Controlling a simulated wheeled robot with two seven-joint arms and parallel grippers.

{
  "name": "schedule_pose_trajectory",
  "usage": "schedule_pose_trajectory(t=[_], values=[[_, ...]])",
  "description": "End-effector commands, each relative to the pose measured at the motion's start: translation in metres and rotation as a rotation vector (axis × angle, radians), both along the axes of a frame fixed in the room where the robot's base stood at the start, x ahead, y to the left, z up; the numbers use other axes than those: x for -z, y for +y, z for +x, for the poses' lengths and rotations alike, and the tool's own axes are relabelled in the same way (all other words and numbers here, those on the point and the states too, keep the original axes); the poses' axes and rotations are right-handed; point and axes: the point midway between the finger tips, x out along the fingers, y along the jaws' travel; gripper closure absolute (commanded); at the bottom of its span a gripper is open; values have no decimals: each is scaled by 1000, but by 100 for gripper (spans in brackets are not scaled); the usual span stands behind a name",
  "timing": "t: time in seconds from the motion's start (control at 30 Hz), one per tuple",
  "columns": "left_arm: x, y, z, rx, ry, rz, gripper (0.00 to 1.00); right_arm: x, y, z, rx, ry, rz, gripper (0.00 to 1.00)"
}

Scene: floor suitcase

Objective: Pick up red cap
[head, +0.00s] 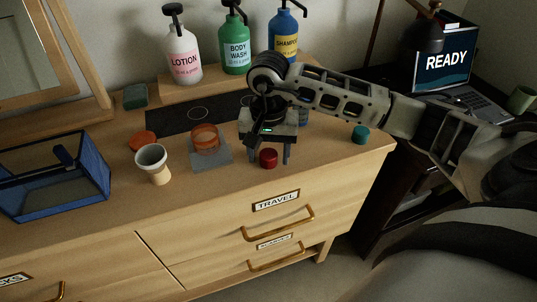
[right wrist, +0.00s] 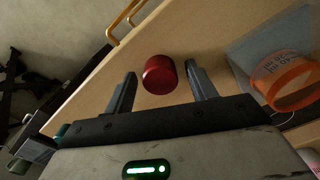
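The red cap (head: 268,158) is a small dark-red cylinder on the dresser top near its front edge. In the right wrist view the red cap (right wrist: 159,74) lies ahead of and between the fingertips, with a gap on both sides. My right gripper (head: 270,155) is open above and just behind the cap, fingers pointing down; it also shows in the right wrist view (right wrist: 160,80). Nothing is between its fingers that touches them. My left gripper is not in the head view.
A cream cup (head: 153,164), an orange cap (head: 142,141) and a blue mesh bin (head: 92,194) are further left. A teal cap (head: 360,135) is at right. Pump bottles stand behind.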

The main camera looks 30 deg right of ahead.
Motion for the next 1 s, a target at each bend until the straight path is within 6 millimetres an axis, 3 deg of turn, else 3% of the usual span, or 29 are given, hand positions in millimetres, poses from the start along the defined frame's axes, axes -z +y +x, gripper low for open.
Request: schedule_pose_trajectory(t=[0.03, 0.13, 0.47, 0.63, 0.77, 1.0], values=[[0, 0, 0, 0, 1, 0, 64, 0, 0, 0, 0, 0, 0, 59], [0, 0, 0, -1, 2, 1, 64, 0, 0, 0, 0, 0, 0, 86], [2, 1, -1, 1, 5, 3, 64, -2, 0, 0, 1, -1, 1, 86], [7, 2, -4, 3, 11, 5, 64, -12, 0, 1, 1, -4, 0, 86], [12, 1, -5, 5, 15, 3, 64, -35, 0, 0, -1, -8, 0, 86], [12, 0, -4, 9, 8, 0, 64, -91, 14, -48, -5, -8, -1, 86]])
